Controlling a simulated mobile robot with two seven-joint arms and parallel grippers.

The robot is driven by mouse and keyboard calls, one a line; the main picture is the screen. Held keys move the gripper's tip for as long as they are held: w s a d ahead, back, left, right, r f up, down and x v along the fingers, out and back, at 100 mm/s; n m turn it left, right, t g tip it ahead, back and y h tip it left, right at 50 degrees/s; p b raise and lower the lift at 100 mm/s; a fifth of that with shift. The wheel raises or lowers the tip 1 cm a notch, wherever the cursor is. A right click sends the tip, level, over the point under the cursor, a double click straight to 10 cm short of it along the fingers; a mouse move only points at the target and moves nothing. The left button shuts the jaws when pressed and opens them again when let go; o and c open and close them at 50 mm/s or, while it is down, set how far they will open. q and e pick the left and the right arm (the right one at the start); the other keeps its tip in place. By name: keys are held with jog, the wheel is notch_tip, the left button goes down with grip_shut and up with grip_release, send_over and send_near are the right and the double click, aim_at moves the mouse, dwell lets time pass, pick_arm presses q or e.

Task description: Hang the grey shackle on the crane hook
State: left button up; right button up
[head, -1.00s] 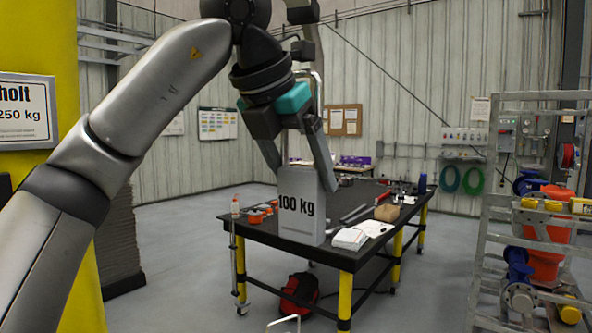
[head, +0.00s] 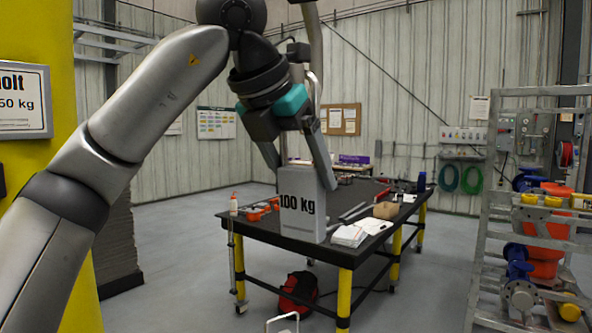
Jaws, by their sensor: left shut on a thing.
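My left gripper (head: 298,172) points down, with its fingers at both sides of the upper part of a grey block marked 100 kg (head: 301,222). It is shut on this block, which is upright in front of the table. I cannot tell whether its base touches the table. A thin pale metal loop (head: 318,88) shows behind the gripper; its lower part is hidden, and I cannot tell whether it is the shackle or belongs to the block. I see no crane hook. My right gripper is out of view.
A black-topped table (head: 270,238) on yellow legs carries orange tools (head: 262,210), papers (head: 350,236) and a small brown box (head: 386,210). A red bag (head: 298,294) lies below. A grey metal rack (head: 482,225) stands at right, a yellow column (head: 45,45) at left. Floor between table and rack is open.

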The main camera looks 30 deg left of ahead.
pick_arm(q)
jog(key=shift+w+d+f+g, duration=0.15)
jog(key=shift+f+g, duration=0.25)
jog(key=shift+f, duration=0.85)
jog(key=o, duration=1)
jog(key=shift+t, duration=0.3)
jog(key=v, duration=0.5)
jog(key=p+v, duration=0.1)
jog(key=v, duration=0.2)
jog(key=shift+w+r, duration=0.3)
jog(key=shift+r, duration=0.15)
jog(key=shift+s+r, duration=0.35)
jog(key=shift+r, duration=0.25)
